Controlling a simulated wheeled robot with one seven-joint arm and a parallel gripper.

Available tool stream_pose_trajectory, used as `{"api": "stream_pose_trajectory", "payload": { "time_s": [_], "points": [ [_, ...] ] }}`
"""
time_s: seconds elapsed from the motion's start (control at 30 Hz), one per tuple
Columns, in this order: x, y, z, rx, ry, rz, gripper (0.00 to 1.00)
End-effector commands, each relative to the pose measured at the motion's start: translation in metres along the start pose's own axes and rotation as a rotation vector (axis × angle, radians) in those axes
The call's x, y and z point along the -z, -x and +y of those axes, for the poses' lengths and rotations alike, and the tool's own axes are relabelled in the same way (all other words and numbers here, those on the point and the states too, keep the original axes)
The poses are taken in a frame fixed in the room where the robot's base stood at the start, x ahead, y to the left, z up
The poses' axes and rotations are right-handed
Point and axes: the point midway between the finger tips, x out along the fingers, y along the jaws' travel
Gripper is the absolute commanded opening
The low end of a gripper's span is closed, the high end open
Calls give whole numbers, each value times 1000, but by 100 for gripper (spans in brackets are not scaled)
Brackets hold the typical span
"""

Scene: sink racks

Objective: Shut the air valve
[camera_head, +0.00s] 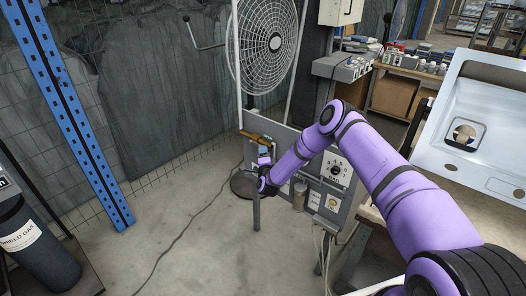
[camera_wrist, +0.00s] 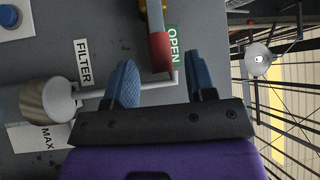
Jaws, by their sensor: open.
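The air valve's lever has a red grip (camera_wrist: 160,52) on a metal shank at the top of the wrist view, beside a green OPEN label (camera_wrist: 173,45). My gripper (camera_wrist: 162,75) is open, with its two blue fingers spread on either side of the red grip's lower end and a gap on both sides. I cannot tell whether the grip lies between the fingertips or just beyond them. In the head view my gripper (camera_head: 264,157) is at the left edge of the grey panel (camera_head: 310,150). The lever cannot be made out there, near my gripper.
A round metal knob (camera_wrist: 47,100) and a FILTER label (camera_wrist: 83,62) are left of the fingers. A large caged fan (camera_head: 268,42) stands behind the panel. A sink (camera_head: 440,150) is at the right. The floor (camera_head: 175,215) left of my arm is open, crossed by a cable.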

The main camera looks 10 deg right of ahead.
Motion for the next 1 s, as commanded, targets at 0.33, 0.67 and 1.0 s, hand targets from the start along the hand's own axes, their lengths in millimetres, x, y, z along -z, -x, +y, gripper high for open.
{"api": "stream_pose_trajectory", "payload": {
  "time_s": [0.33,0.67,1.0],
  "points": [
    [0,-30,0,0,0,-1,51],
    [0,-30,0,0,0,-1,37],
    [0,-30,0,1,-1,0,0]
  ]
}}
